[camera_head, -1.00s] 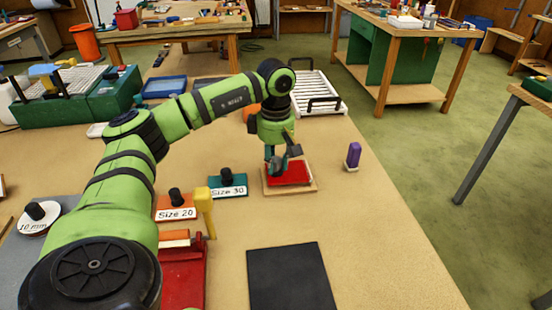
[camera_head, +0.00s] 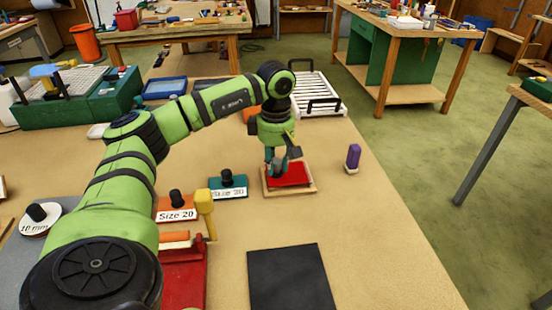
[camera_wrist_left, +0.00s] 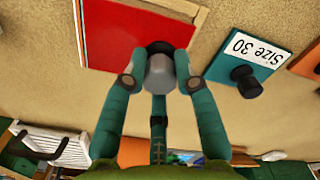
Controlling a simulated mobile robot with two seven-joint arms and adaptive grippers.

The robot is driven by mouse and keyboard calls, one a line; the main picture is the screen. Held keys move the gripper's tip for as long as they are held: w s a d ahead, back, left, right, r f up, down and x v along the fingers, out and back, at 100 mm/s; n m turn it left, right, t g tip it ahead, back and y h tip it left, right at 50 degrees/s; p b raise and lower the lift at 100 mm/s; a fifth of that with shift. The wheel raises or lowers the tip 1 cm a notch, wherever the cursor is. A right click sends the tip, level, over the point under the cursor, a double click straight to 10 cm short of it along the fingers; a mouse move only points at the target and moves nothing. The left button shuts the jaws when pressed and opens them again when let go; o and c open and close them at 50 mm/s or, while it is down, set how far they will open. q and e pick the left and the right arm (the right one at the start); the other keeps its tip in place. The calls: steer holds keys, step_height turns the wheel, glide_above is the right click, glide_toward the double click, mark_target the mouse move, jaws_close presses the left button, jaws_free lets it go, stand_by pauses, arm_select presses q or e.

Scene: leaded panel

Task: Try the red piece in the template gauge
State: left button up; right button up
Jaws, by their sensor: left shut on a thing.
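The flat red piece (camera_head: 293,174) lies at the wooden template gauge (camera_head: 307,189), whose pale rim shows at the front and right. I cannot tell whether it sits fully down inside. In the left wrist view the red piece (camera_wrist_left: 115,40) shows as a broad sheet with a pale strip along its left edge. My left gripper (camera_head: 278,171) is above the left part of the red piece. In the left wrist view the gripper (camera_wrist_left: 160,72) is shut on a grey knob (camera_wrist_left: 159,75) with a dark round base against the red piece. My right gripper is not in view.
The teal Size 30 plate (camera_head: 238,184) and orange Size 20 plate (camera_head: 165,213), both with black knobs, lie left of the gauge. A purple block (camera_head: 353,156) stands to its right. A dark mat (camera_head: 290,280) lies in front. The bench right of the mat is clear.

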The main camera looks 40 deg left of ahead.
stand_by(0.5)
arm_select(q)
steer(key=shift+s+f+b, duration=0.1)
steer(key=shift+f+b, duration=0.45)
steer(key=shift+f, duration=0.45)
steer(key=shift+r, duration=0.15)
steer(key=shift+r+p, duration=0.4)
steer(key=shift+p, duration=0.1)
stand_by(0.6)
steer(key=shift+p, duration=0.5)
stand_by(1.0)
steer(key=shift+f, duration=0.4)
